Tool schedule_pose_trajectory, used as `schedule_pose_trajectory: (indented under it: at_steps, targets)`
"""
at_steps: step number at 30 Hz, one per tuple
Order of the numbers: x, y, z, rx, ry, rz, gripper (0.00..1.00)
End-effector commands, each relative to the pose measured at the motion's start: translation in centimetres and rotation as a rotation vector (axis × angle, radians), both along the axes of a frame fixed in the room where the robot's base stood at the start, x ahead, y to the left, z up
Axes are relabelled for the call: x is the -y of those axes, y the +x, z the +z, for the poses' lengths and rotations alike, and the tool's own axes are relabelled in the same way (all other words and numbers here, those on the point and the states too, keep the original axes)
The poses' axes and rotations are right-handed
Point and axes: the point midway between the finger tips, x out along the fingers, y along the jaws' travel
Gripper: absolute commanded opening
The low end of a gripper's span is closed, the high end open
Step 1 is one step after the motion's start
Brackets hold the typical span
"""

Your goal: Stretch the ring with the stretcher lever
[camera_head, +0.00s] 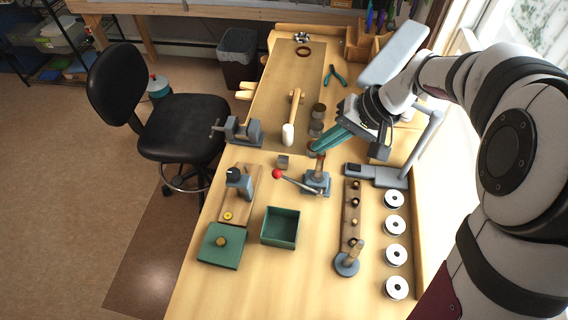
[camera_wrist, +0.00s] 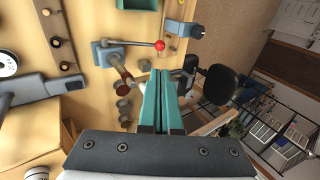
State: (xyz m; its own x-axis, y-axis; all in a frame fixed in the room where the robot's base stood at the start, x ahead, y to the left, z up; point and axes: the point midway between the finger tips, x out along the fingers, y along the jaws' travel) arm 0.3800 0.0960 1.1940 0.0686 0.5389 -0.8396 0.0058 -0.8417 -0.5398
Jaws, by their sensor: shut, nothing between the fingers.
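The ring stretcher (camera_head: 318,184) stands on the bench with a grey base and a copper-brown upright post. Its lever ends in a red ball (camera_head: 277,174) and points left. In the wrist view, the stretcher (camera_wrist: 106,53) and its red ball (camera_wrist: 160,45) show beyond my fingertips. My gripper (camera_head: 316,147) has long teal fingers, shut and empty, just above and behind the post in the head view; the fingers also show in the wrist view (camera_wrist: 161,73). They look apart from the lever. A small gold round piece (camera_head: 228,216) lies on a wooden board; I cannot tell whether it is the ring.
A green open box (camera_head: 280,227) and a green block (camera_head: 222,246) stand in front. A peg board (camera_head: 351,215), white discs (camera_head: 394,225) and a lamp base (camera_head: 377,176) are right. A vise (camera_head: 238,132) and mallet (camera_head: 289,133) stand behind.

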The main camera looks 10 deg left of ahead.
Motion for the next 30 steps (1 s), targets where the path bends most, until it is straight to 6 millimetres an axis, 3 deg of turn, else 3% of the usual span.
schedule_pose_trajectory:
  at_steps: [5,18,24,30]
  targets:
    - [-1.3,0.1,-2.0,-0.003,0.006,-0.01,0.0]
    - [-6.3,0.8,-9.8,-0.003,0.004,-0.006,0.0]
    - [-7.4,0.9,-11.4,-0.001,0.004,-0.006,0.0]
    - [-7.6,1.0,-11.6,0.0,0.004,-0.007,0.0]
